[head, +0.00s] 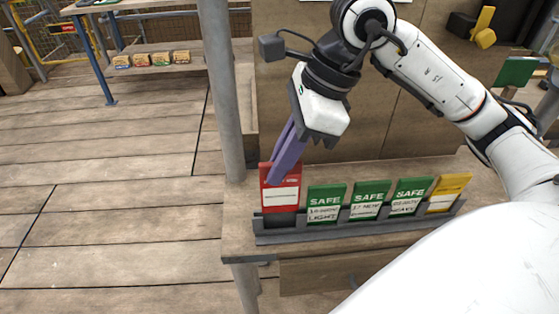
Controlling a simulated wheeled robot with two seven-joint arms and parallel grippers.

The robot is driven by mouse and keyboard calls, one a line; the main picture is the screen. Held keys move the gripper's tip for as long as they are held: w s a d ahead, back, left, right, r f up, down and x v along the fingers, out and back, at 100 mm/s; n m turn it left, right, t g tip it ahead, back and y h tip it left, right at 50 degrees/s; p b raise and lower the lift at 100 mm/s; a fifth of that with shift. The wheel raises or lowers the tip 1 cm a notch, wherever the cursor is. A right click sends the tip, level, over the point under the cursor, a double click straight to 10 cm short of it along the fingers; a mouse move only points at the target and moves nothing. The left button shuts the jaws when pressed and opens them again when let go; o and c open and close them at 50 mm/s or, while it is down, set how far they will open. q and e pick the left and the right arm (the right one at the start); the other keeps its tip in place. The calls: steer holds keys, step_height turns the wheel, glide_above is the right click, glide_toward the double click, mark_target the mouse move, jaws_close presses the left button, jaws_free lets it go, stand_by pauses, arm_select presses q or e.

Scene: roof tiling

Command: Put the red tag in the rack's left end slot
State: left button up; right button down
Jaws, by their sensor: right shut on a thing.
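The red tag (281,192) stands upright at the left end slot of the grey rack (350,231), its top higher than the green tags beside it. My right gripper (284,174) reaches down from above, its purple fingers shut on the upper part of the red tag. Whether the tag's lower edge touches the slot floor I cannot tell. Three green tags (325,203) marked SAFE and a yellow tag (447,192) fill slots to the right. My left gripper is not in view.
The rack stands near the front edge of a wooden bench (235,240). A grey post (222,90) rises just left of the rack. Another table with a lower shelf (150,62) holding several small blocks stands at the back left. Open plank floor (100,190) lies at left.

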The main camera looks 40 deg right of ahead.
steer(key=shift+f+b, duration=0.8)
steer(key=shift+f, duration=0.2)
steer(key=shift+f+b, duration=1.2)
steer(key=shift+f, duration=0.05)
steer(key=shift+f+b, duration=0.7)
steer(key=shift+f, duration=0.15)
steer(key=c, duration=1.8)
jaws_free()
